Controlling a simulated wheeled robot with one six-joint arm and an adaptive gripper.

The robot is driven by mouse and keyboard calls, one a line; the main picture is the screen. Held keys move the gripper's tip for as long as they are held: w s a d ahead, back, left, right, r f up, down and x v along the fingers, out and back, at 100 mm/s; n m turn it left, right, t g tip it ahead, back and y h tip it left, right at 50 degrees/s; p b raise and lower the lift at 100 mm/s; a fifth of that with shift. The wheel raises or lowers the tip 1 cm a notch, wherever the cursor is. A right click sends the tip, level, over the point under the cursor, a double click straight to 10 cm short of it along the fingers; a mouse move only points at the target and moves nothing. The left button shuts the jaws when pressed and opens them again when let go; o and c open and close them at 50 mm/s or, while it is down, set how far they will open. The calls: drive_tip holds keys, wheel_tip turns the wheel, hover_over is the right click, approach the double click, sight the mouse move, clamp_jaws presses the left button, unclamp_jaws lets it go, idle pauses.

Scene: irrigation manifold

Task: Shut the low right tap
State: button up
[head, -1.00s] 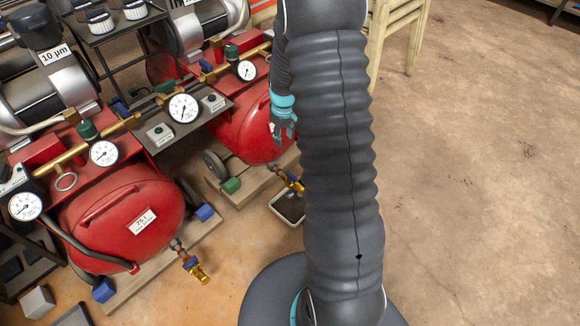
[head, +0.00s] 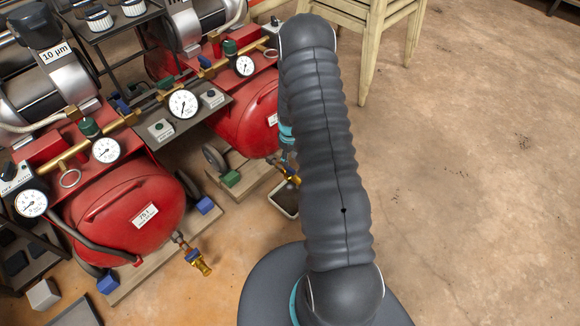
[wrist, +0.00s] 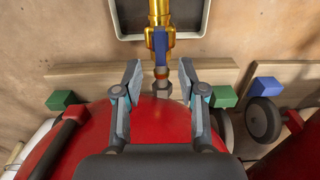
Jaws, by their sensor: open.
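The low right tap is a brass valve with a blue lever (wrist: 160,42), on a short pipe at the bottom of the right red tank (wrist: 105,120). In the wrist view its lever lies in line with the brass body. In the head view only a bit of the tap (head: 292,179) shows beside my arm. My gripper (wrist: 160,75) is open and empty. Its two fingers stand either side of the pipe behind the lever, apart from it as seen in the wrist view. In the head view my arm hides most of my gripper.
A shallow tray (wrist: 126,25) lies on the floor under the tap's outlet. Open floor lies right.

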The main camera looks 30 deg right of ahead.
sight(290, 168)
drive_tip(key=shift+f, duration=2.8)
clamp_jaws()
